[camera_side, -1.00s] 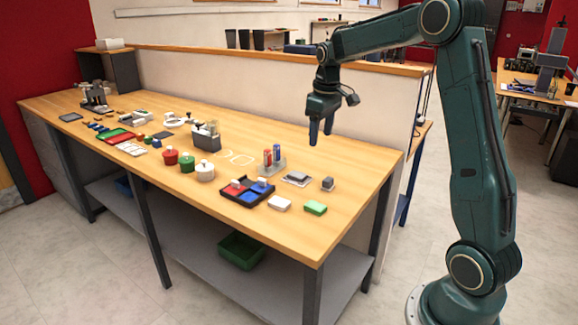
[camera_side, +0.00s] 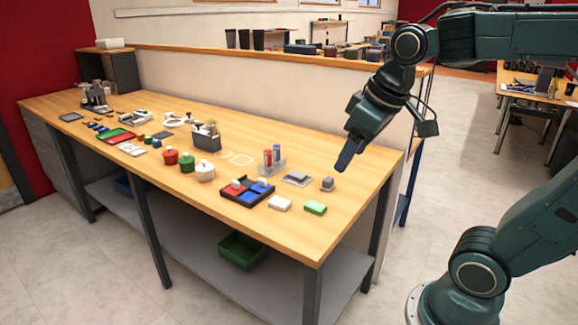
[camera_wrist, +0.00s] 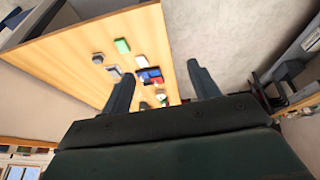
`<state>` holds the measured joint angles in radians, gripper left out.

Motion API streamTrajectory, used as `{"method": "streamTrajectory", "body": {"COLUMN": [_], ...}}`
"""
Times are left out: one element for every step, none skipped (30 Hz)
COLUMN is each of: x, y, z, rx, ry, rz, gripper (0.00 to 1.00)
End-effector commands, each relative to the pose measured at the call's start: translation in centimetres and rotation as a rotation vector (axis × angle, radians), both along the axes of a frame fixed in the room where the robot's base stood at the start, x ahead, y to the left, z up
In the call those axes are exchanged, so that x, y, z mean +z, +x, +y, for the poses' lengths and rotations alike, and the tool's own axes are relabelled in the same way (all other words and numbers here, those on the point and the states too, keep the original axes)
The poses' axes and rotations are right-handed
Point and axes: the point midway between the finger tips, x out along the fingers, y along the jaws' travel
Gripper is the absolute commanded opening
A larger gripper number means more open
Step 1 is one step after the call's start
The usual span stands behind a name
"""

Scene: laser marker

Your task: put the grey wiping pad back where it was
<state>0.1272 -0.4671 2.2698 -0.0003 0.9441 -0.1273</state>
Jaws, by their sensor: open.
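A small grey block (camera_side: 327,184), which looks like the wiping pad, rests on the wooden table (camera_side: 150,103) near its right end. It also shows in the wrist view (camera_wrist: 98,57). Left of it lies a flat pale plate (camera_side: 297,178) with a darker grey piece on top; I cannot tell what that is. My gripper (camera_side: 347,158) is tilted down to the left, in the air above the table's right end, apart from the block. In the wrist view my gripper (camera_wrist: 161,76) has its fingers spread with nothing between them.
Near the block are a white block (camera_side: 279,203), a green block (camera_side: 315,208), a dark sorting tray (camera_side: 240,197) and a holder with red and blue tubes (camera_side: 270,168). Round pots (camera_side: 187,163) stand further left. A low wall (camera_side: 280,90) runs behind the table.

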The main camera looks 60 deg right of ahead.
Motion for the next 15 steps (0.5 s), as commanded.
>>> {"method": "streamTrajectory", "body": {"x": [-0.2, -0.4, -0.6, -0.9, -1.1, -1.3, -1.6, -1.7, -2.0, -2.1, -2.3, -2.5, -2.6, -2.6, -2.7], "y": [-1.2, -1.8, -2.5, -3.1, -3.6, -4.3, -4.7, -5.1, -5.6, -5.8, -6.1, -6.4, -6.5, -6.7, -6.8], "z": [0.7, 1.0, 1.4, 1.6, 1.9, 2.2, 2.4, 2.5, 2.7, 2.8, 2.9, 3.0, 3.0, 3.1, 3.1], "rx": [0.005, 0.007, 0.008, 0.008, 0.009, 0.01, 0.011, 0.012, 0.012, 0.012, 0.012, 0.013, 0.013, 0.013, 0.012], "ry": [0.005, 0.008, 0.014, 0.017, 0.021, 0.026, 0.029, 0.032, 0.036, 0.039, 0.041, 0.043, 0.045, 0.047, 0.048], "rz": [-0.019, -0.028, -0.039, -0.046, -0.053, -0.063, -0.069, -0.075, -0.082, -0.087, -0.091, -0.094, -0.097, -0.099, -0.1], "gripper": [0.61, 0.61, 0.61, 0.61, 0.61, 0.61, 0.61, 0.61, 0.61, 0.61, 0.61, 0.61, 0.61, 0.61, 0.61]}}
